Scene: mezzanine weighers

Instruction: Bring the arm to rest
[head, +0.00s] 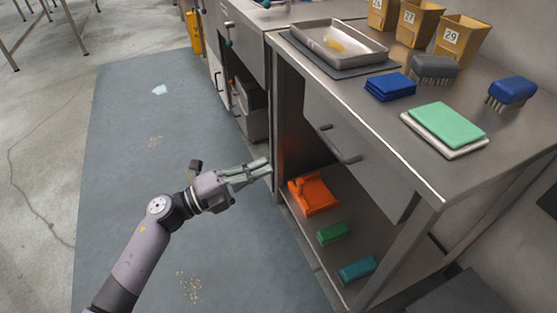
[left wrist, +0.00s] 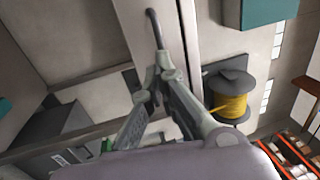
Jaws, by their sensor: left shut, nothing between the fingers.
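My left gripper (head: 245,174) is shut and empty in the head view. It hangs over the grey-blue floor mat, in front of the left end of the steel workbench (head: 422,185). In the left wrist view its two fingers (left wrist: 161,68) come together at the tips, with nothing between them. Behind the tips in that view is a pale panel with a dark bar handle (left wrist: 152,28). Whether the fingers touch the bench cannot be told. My right gripper is not in view.
The bench top holds a steel tray (head: 300,33), a green pad (head: 447,125), a blue cloth stack (head: 390,86), brushes and yellow numbered bins. A drawer handle (head: 338,146) sticks out. The mat (head: 120,150) at left is mostly clear.

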